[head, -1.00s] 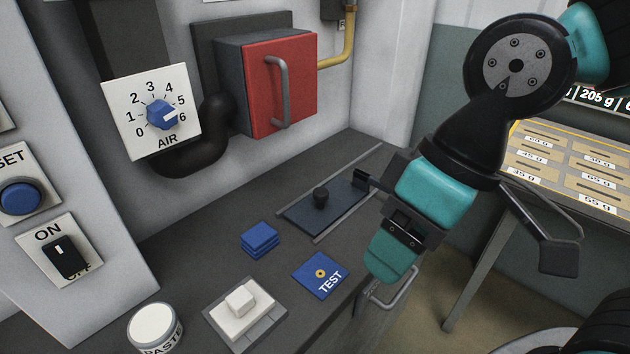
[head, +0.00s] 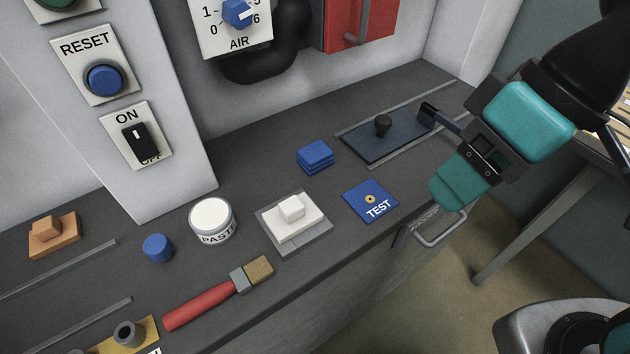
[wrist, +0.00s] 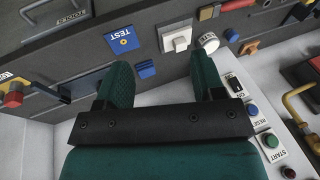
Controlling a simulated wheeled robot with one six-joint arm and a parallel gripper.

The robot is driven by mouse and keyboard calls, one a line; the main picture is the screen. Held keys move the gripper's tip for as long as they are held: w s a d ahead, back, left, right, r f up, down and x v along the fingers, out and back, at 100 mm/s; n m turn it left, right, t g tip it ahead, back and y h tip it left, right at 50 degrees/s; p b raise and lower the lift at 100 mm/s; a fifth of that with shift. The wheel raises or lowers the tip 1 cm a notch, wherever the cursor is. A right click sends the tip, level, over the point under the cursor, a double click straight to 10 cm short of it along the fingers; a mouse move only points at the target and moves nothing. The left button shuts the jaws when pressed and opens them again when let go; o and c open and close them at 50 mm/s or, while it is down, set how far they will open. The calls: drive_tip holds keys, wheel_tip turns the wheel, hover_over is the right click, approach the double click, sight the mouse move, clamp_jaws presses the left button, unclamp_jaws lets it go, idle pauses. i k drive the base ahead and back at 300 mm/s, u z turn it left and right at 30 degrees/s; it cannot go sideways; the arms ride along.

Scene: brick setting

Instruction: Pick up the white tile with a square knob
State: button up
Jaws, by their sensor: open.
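The white tile with a square knob (head: 292,220) sits on a grey square pad (head: 318,246) near the front edge of the bench, knob up. It also shows in the wrist view (wrist: 176,40), beyond my fingers. My gripper (head: 447,205) is at the right of the head view, near the bench's front edge and apart from the tile. In the wrist view its two teal fingers (wrist: 164,82) stand apart with nothing between them.
The blue TEST plate (head: 370,201) and stacked blue tiles (head: 315,157) lie near the tile. A paste jar (head: 212,222) and red-handled brush (head: 215,295) are left of it. A dark plate with a knob (head: 383,127) lies between rails. An orange knobbed block (head: 53,237) is far left.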

sight(293, 217)
drive_tip(key=u, duration=2.35)
drive_tip(key=k, duration=0.45)
drive_tip(key=z, duration=0.7)
